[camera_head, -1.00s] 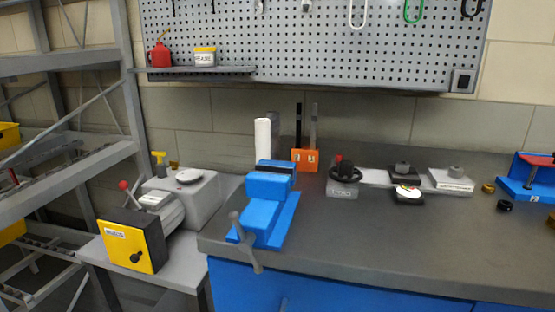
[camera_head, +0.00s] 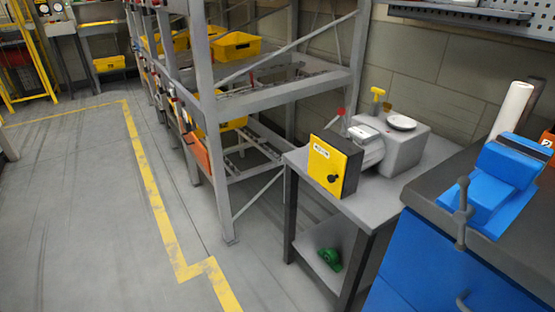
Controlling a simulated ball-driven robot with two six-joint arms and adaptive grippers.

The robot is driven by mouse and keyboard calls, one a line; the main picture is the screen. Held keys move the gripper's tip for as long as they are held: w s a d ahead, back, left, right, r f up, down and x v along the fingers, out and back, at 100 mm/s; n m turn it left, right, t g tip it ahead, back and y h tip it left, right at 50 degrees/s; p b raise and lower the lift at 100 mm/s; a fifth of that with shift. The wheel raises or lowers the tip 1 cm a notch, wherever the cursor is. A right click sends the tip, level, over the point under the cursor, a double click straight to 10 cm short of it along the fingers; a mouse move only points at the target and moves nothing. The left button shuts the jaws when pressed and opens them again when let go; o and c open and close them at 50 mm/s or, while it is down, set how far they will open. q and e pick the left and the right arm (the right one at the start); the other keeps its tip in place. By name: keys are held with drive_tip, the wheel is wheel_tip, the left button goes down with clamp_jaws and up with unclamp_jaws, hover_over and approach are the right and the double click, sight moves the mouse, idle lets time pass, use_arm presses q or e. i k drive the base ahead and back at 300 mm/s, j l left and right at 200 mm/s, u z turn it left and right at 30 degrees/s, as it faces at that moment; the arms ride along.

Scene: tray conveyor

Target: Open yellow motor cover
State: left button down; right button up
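The yellow motor cover (camera_head: 327,164) is the yellow front face of a dark box on the motor unit. It has a white label near its top and a black knob (camera_head: 333,178) low on it. It looks shut. The grey motor housing (camera_head: 401,147) behind it has a white round disc on top and a red-knobbed lever beside it. The unit stands on a small grey side table (camera_head: 378,192). Neither of my grippers shows in this view.
A grey rack (camera_head: 207,92) with yellow bins (camera_head: 235,46) stands left of the table. A blue workbench with a blue vise (camera_head: 492,187) is at the right. A green object (camera_head: 330,259) lies on the table's lower shelf. The floor at left is clear, with a yellow line (camera_head: 152,192).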

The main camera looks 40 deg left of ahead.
sight(327, 165)
drive_tip(key=u, duration=0.75)
